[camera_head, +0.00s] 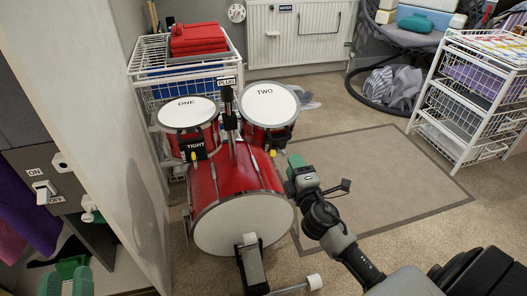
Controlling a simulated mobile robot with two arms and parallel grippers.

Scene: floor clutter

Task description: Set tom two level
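The red tom drum marked TWO (268,104) stands at the upper right of the drum kit. Its white head leans more toward me than the head of the tom marked ONE (186,112). A small yellow-tipped part (272,153) shows under tom two, and another (194,156) under tom one, beside a TIGHT label. My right gripper (294,166), with green on its end, is just below and right of tom two; its fingers are too small to judge. My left gripper (67,283) is at the bottom left edge, green fingers apart, partly cut off, away from the drums.
The red bass drum (240,222) with its pedal (252,268) stands below the toms. A white wire rack (150,70) with red cloth is behind. A pale partition (115,140) stands left. Another wire rack (470,105) is right. The bordered mat (385,175) is mostly clear.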

